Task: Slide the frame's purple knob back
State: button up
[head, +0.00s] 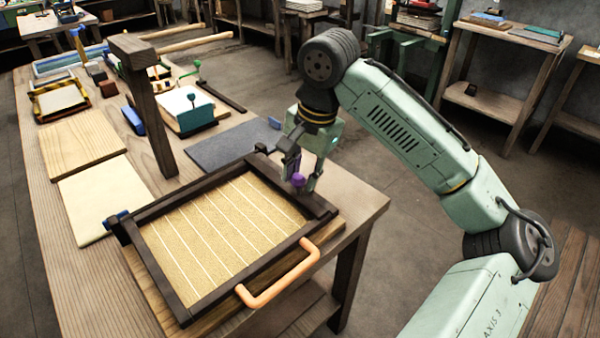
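The frame (160,268) is a dark rectangular mould frame around a golden mesh with pale lines (222,228). It lies on a wooden board at the near end of the bench. The purple knob (298,180) sits at the frame's far right corner. My gripper (304,180) points down at that corner, with its fingers on either side of the knob. It looks closed around the knob, but the view is too small to show whether both fingers touch it. An orange handle (280,281) sticks out from the frame's near right side.
A dark wooden post with an arm (150,105) stands on the bench behind the frame. Pale boards (100,198) lie to the left and a grey mat (235,144) lies behind. A white-and-blue box with green knobs (185,108) stands farther back.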

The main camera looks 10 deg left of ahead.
jog(key=o, duration=0.3)
jog(key=shift+s+a, duration=0.1)
notch_tip(320, 180, up, 12)
jog(key=s+d, duration=0.1)
jog(key=d, duration=0.1)
dwell(0.4)
jog(key=shift+f, duration=0.15)
